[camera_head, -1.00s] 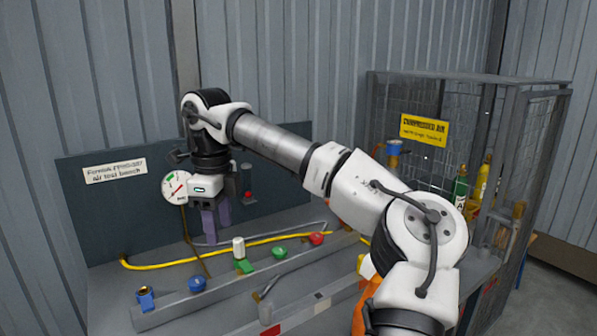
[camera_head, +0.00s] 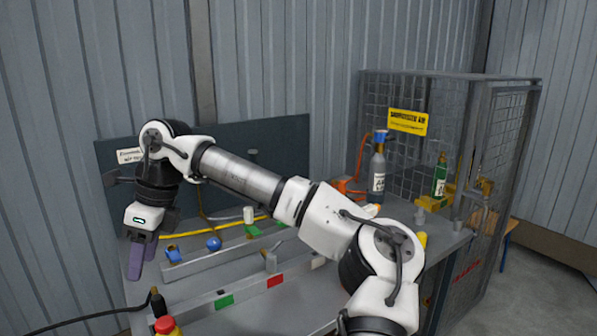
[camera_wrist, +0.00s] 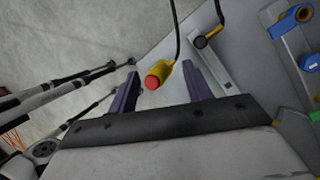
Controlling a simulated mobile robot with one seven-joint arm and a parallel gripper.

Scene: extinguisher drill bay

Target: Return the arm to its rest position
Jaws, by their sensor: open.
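My gripper (camera_head: 142,258) hangs from my bent arm at the left of the head view, fingers pointing down, over the left end of the grey bench (camera_head: 185,290). Its two purple fingers also show in the wrist view (camera_wrist: 165,90); they stand apart with nothing held between them. A yellow box with a red push button (camera_wrist: 153,82) appears between the fingers in the wrist view, beyond them. The same red button (camera_head: 165,325) is at the bottom of the head view. My forearm hides part of the bench and back panel.
Blue valves (camera_head: 214,243), a white-topped green valve (camera_head: 249,222) and rails stand on the bench. A grey cylinder (camera_head: 378,175) stands by a mesh cage (camera_head: 460,100) at the right. A black cable (camera_head: 85,320) crosses lower left. Open floor (camera_head: 535,280) lies right.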

